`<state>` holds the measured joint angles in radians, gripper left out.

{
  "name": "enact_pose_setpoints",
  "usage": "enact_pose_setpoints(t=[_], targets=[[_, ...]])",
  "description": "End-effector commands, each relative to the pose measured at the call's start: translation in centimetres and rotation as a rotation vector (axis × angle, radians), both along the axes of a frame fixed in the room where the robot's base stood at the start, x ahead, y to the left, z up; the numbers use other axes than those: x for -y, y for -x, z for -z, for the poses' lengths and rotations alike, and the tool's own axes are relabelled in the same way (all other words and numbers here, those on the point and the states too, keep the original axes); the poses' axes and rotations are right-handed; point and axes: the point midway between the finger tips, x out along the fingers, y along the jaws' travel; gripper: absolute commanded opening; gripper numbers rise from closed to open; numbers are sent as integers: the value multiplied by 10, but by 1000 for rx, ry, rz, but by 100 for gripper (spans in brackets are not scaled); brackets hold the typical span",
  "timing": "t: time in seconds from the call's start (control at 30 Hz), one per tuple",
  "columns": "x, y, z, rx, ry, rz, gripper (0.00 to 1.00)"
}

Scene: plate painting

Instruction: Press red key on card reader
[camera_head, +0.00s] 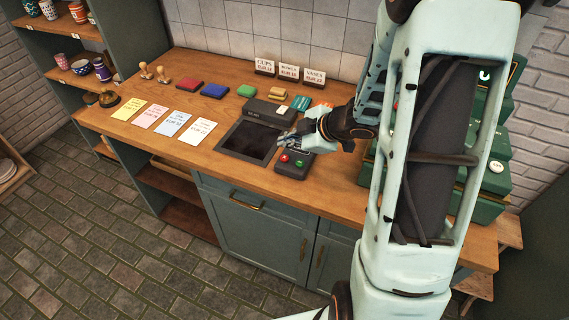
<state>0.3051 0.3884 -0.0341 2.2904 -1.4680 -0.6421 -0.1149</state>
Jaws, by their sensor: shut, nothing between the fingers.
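The card reader (293,166) is a small dark device on the wooden counter, right of a dark flat pad. Its red key (284,158) is at the front left of its face, with a green key (299,163) to the right of it. My gripper (283,141) is shut and empty. It reaches in from the right, and its fingertips show just above and behind the red key. I cannot tell whether they touch the reader. The upper part of the reader is hidden behind my gripper.
A dark scale-like unit (268,113) and its pad (246,141) are left of the reader. Coloured cards (196,132) and ink pads (214,90) lie further left. Price signs (289,73) stand at the back. A green cash register (490,180) stands right, partly behind my arm.

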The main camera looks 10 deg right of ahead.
Motion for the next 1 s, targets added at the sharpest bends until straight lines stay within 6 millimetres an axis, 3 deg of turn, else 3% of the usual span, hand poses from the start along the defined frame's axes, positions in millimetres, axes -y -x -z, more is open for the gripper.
enact_pose_setpoints(t=[0.03, 0.23, 1.0], targets=[[0, 0, 13, 0, 0, 0, 0], [0, 0, 30, 0, 1, -1, 0], [0, 0, 30, 0, 0, 0, 0]])
